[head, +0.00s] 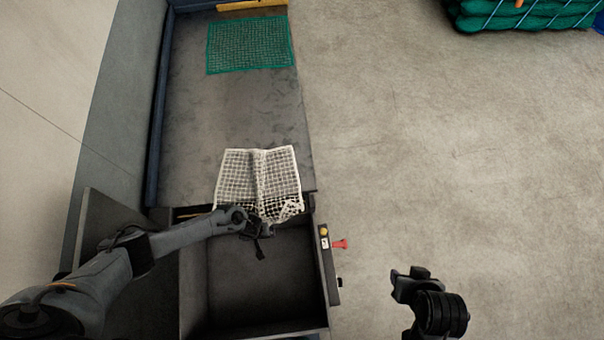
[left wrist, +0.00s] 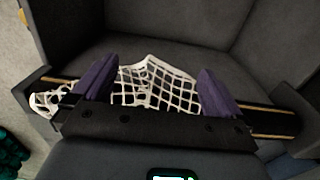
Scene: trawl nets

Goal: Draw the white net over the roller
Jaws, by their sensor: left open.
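The white net (head: 258,175) lies on the grey deck in the head view, with a fold down its middle. Its near edge is bunched at the deck's end, beside the open dark bin. My left gripper (head: 262,238) is over this near edge. In the left wrist view its two purple fingers are apart, and the white net (left wrist: 155,88) shows between and beyond them. A dark bar with a gold strip, seemingly the roller (left wrist: 272,121), runs across behind the fingers; my gripper hides its middle. My right gripper (head: 408,284) hangs over the floor at the right, away from the net.
The dark open bin (head: 325,270) stands below the deck's near end, with a red knob (head: 340,244) on its right side. A green net (head: 250,45) lies flat on the far deck. A green net pile (head: 525,14) is at the far right. The floor between is clear.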

